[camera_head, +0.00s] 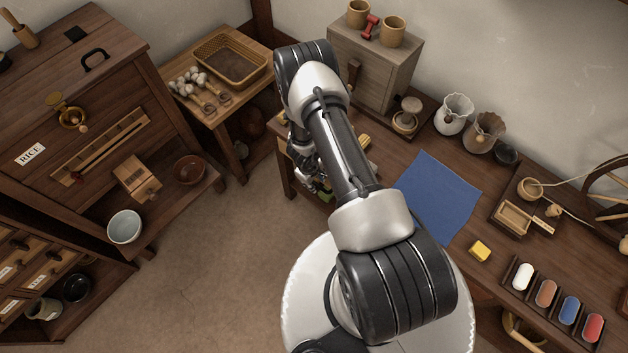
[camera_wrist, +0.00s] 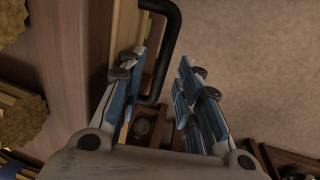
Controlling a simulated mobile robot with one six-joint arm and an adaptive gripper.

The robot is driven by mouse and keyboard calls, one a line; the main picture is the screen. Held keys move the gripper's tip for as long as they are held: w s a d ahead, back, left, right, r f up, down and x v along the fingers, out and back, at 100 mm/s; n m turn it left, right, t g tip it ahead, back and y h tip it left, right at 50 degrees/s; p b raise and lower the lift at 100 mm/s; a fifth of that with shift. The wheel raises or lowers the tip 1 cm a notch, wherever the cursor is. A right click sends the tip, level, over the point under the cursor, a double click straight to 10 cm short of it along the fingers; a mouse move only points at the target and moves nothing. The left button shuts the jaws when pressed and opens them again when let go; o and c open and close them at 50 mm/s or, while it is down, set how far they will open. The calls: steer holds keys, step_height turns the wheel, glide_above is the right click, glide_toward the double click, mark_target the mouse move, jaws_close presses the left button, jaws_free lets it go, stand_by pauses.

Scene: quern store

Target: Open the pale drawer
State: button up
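In the wrist view, a pale wooden front (camera_wrist: 127,28), which looks like the pale drawer, shows as a narrow strip at upper left. A dark bow handle (camera_wrist: 175,38) stands out from it. My gripper (camera_wrist: 163,75) has its two blue-padded fingers apart, with the handle's bar in the gap between them. I cannot tell whether either finger touches the bar. In the head view, my gripper (camera_head: 317,184) is low by the left end of the dark workbench (camera_head: 385,165). My arm hides most of that end, and the drawer cannot be made out clearly there.
A blue cloth (camera_head: 437,195), a yellow block (camera_head: 479,251) and a tray of coloured pieces (camera_head: 550,302) lie on the workbench. A grey cabinet (camera_head: 372,62) stands at its back. A dark chest (camera_head: 75,110) and a side table (camera_head: 222,118) stand left. The floor (camera_head: 215,255) between is clear.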

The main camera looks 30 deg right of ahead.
jaws_close()
stand_by(0.6)
